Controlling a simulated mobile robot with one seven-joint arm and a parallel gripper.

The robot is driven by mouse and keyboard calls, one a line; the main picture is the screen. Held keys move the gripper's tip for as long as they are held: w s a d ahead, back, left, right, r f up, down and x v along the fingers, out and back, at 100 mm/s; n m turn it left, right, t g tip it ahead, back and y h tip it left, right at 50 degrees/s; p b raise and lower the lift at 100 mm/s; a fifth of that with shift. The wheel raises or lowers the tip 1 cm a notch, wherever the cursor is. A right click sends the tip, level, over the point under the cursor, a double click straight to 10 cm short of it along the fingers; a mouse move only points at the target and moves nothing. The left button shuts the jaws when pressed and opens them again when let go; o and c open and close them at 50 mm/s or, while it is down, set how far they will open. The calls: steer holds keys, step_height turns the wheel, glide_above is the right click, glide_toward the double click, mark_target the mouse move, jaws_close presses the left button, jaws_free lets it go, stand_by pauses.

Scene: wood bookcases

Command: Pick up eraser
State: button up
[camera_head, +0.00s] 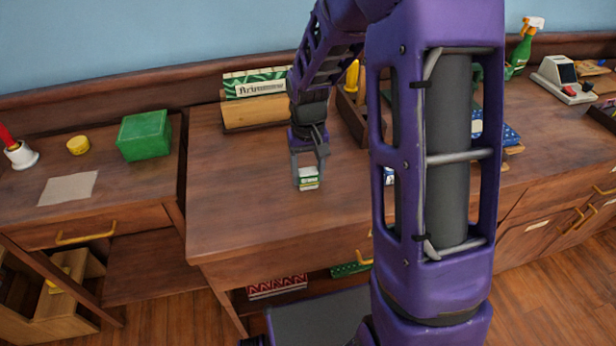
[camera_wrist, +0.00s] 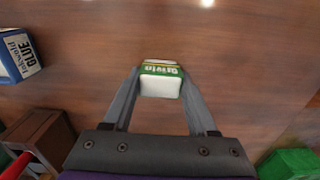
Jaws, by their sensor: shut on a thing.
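The eraser (camera_head: 308,178) is a small white block with a green and yellow printed sleeve. It is between the fingers of my gripper (camera_head: 308,172) over the middle part of the wooden desk. In the wrist view the eraser (camera_wrist: 161,80) sits between both fingertips of my gripper (camera_wrist: 160,82), with its printed sleeve toward the top of the picture. My gripper is shut on it. I cannot tell whether the eraser touches the desk or is slightly above it.
A glue box (camera_wrist: 18,55) stands left in the wrist view. A green box (camera_head: 144,135), a yellow tin (camera_head: 78,145) and a bell (camera_head: 20,154) are on the left desk. The desk's front (camera_head: 240,220) is clear.

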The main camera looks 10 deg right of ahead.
mark_target(308, 171)
step_height(308, 171, up, 10)
steer(key=shift+p, duration=1)
steer(key=o, duration=0.8)
steer(key=c, duration=0.6)
